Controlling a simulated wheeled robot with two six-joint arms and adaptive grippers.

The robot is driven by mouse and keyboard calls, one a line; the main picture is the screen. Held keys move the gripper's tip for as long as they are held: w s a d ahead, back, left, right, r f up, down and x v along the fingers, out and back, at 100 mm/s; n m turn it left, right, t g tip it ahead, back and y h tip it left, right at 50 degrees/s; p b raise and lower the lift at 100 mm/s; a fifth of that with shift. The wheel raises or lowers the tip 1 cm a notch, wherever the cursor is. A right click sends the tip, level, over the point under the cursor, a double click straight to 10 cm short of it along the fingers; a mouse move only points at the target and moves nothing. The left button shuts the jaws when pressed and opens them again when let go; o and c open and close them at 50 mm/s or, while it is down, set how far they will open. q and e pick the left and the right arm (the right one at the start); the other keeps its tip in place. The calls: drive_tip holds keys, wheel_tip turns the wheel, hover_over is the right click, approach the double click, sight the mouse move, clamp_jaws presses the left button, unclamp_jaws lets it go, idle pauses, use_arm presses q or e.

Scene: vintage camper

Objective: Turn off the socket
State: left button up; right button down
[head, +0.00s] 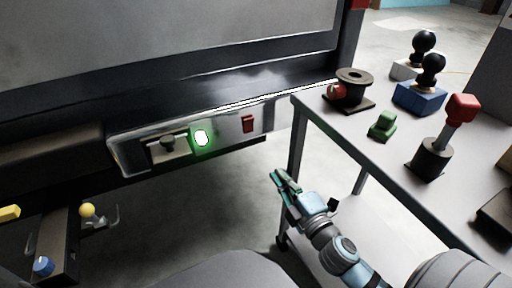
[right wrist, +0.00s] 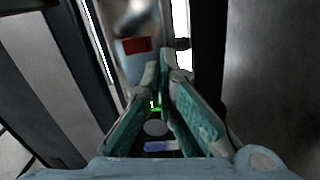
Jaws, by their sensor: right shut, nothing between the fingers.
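A metal panel (head: 225,128) runs along the low ledge in the head view. It carries a glowing green light (head: 201,138), a red switch (head: 248,124) to its right, and a dark knob on a plate (head: 168,143) to its left. I cannot tell which part is the socket. My right gripper (head: 281,180) is shut and empty, below and to the right of the red switch, apart from the panel in the head view. In the right wrist view, the shut fingertips (right wrist: 160,68) appear just below the red switch (right wrist: 136,45); a green glow shows between the fingers. My left gripper is not in view.
A grey table (head: 350,150) stands at the right, its legs beside my right arm. It holds a black spool-like piece (head: 350,92), a green block (head: 382,126), a blue-based joystick (head: 420,97) and a red-topped lever (head: 433,158). Open floor lies below the panel.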

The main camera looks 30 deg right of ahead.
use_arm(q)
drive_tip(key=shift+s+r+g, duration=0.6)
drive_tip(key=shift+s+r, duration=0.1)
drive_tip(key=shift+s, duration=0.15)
use_arm(e)
drive_tip(key=shift+n+t, duration=0.5)
drive_tip(key=shift+n, duration=0.4)
drive_tip(key=r, duration=0.4)
drive_tip(key=shift+s+a, duration=0.25)
drive_tip(key=shift+a, duration=0.1)
drive_tip(key=p, duration=0.3)
approach(251, 123)
drive_tip(key=w, duration=0.5)
drive_tip(key=shift+w+d+r+p, duration=0.1)
drive_tip(key=shift+w+r+p, duration=0.2)
drive_tip(key=shift+w+p, duration=0.05)
drive_tip(key=shift+w, duration=0.65)
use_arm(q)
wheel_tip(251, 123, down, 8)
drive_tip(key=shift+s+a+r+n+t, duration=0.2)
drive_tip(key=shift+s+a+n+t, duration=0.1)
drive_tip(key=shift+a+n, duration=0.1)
